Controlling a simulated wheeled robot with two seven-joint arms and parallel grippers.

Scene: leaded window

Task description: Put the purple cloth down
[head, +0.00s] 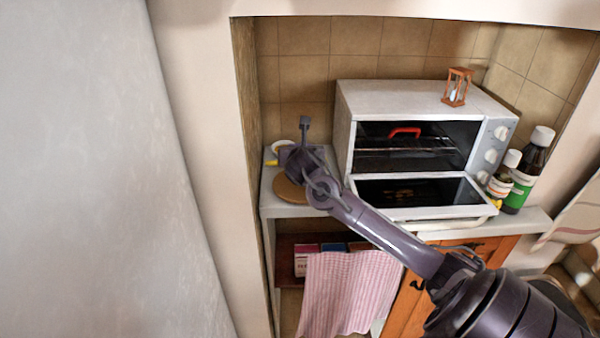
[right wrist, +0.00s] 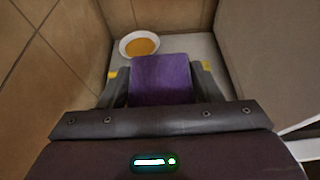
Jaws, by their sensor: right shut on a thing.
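The purple cloth (right wrist: 161,82) looks like a folded block in the right wrist view. It sits between the yellow-marked fingers of my right gripper (right wrist: 160,70), which is shut on it. In the head view my right gripper (head: 280,157) is over the left end of the counter, left of the toaster oven, and my wrist hides most of the cloth. I cannot tell whether the cloth touches the counter. My left gripper is not in view.
A white bowl (right wrist: 139,45) with orange-brown contents stands just beyond the cloth. A round wooden board (head: 288,190) lies nearer on the counter (head: 282,211). The toaster oven (head: 420,97) has its door down. Bottles (head: 525,175) stand at right. A pink checked towel (head: 345,290) hangs below.

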